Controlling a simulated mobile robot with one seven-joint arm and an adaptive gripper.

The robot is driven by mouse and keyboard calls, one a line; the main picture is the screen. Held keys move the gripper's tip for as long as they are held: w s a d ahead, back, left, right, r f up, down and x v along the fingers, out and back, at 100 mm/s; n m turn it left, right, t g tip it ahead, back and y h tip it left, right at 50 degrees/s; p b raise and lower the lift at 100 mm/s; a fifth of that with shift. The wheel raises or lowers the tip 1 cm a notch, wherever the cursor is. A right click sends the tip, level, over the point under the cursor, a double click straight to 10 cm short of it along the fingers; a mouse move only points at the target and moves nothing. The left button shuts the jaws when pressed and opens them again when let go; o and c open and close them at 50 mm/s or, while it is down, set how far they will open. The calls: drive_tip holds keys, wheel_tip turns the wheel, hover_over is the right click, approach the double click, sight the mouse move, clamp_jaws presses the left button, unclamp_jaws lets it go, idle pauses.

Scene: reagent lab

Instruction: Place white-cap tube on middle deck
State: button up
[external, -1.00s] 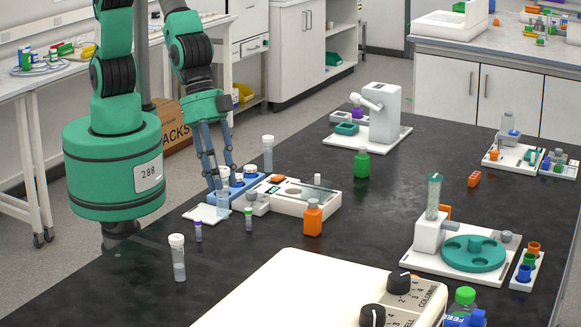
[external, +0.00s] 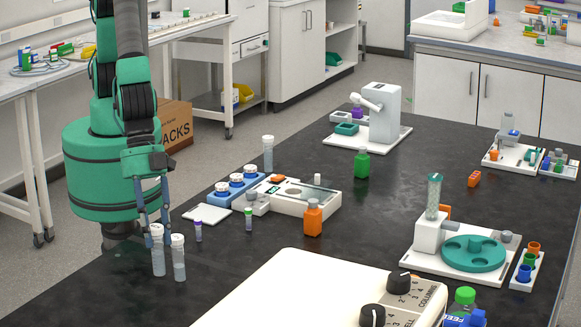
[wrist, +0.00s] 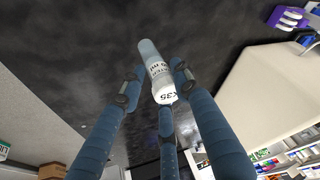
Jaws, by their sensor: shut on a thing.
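My gripper (external: 156,228) is shut on a white-cap tube (external: 157,257) at the front left of the black bench. The held tube is upright, with its cap between the fingers; whether its base touches the bench is hard to tell. In the wrist view a labelled white-cap tube (wrist: 158,72) shows between my blue fingers (wrist: 150,85). A second white-cap tube (external: 178,260) stands just right of the held one, very close to it. A third white-cap tube (external: 268,153) stands behind the white instrument. No surface is clearly marked as the middle deck.
A flat white pad (external: 203,217), a blue rack (external: 232,189) with white-capped vials and a white instrument (external: 305,202) lie behind. A large cream machine (external: 320,295) fills the front. Bare bench lies between.

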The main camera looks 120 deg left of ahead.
sight(156, 247)
drive_tip(key=shift+w+f, duration=0.1)
drive_tip(key=shift+f, duration=1.6)
drive_tip(key=w+d+f+b, duration=0.1)
drive_tip(key=w+d, duration=0.9)
drive_tip(key=w, duration=0.2)
drive_tip(key=shift+d+f, duration=0.15)
drive_tip(key=shift+f, duration=0.1)
drive_tip(key=shift+w, duration=0.1)
drive_tip(key=shift+f+b, duration=0.5)
drive_tip(key=shift+f, duration=1.2)
drive_tip(key=shift+f, duration=0.15)
drive_tip(key=o, duration=0.8)
drive_tip(key=shift+c, duration=0.2)
